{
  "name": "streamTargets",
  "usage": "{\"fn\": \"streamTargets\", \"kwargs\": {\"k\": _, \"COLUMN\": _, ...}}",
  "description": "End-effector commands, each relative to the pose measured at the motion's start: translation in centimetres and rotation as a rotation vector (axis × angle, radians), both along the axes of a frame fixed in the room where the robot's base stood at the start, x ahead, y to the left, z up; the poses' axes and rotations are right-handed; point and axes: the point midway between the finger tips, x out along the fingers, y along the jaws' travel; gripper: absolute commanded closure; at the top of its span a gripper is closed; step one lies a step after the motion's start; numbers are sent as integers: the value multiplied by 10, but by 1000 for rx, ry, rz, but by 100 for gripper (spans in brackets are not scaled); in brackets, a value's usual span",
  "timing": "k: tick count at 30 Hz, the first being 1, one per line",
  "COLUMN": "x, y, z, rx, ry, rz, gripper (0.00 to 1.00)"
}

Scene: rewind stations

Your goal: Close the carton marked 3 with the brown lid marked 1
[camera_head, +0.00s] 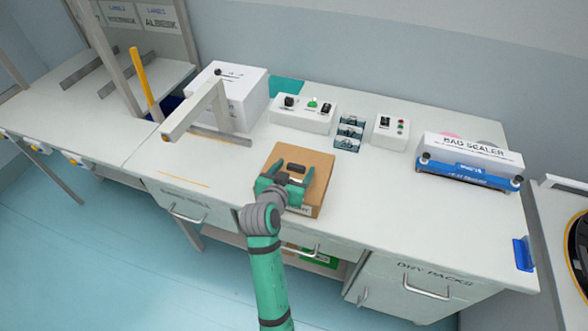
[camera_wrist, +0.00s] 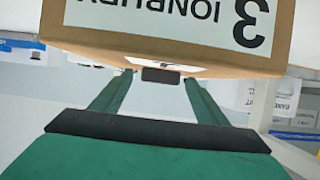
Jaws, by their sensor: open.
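The brown carton (camera_head: 303,211) stands on the white bench in the head view. Its front label with a large 3 shows upside down in the wrist view (camera_wrist: 270,62). A flat brown top (camera_head: 300,153), which looks like a lid, covers the carton. A small dark grip block (camera_head: 296,168) stands on that top. The lid's number cannot be read. My gripper (camera_head: 289,172) is over the top of the carton. In the wrist view its two fingers (camera_wrist: 157,78) are apart, one on each side of the dark block (camera_wrist: 161,75). Contact between them cannot be told.
A grey post with an arm (camera_head: 195,110) stands left of the carton, before a white box (camera_head: 240,97). Behind are a button panel (camera_head: 303,113) and a small teal rack (camera_head: 349,133). A bag sealer (camera_head: 470,160) is at right. The bench between is clear.

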Motion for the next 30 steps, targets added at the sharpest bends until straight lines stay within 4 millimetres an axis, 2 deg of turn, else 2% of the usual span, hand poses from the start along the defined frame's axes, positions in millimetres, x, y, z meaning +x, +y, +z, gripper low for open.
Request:
{"fn": "streamTargets", "kwargs": {"k": 5, "x": -10, "y": 4, "z": 4, "rx": 0, "ry": 0, "rz": 2, "gripper": 32}}
{"fn": "streamTargets", "kwargs": {"k": 15, "x": -63, "y": 21, "z": 27, "rx": 0, "ry": -1, "rz": 2, "gripper": 32}}
{"fn": "streamTargets", "kwargs": {"k": 21, "x": -87, "y": 28, "z": 37, "rx": -1, "ry": -1, "rz": 1, "gripper": 32}}
{"fn": "streamTargets", "kwargs": {"k": 30, "x": -96, "y": 31, "z": 41, "rx": 0, "ry": 0, "rz": 0, "gripper": 32}}
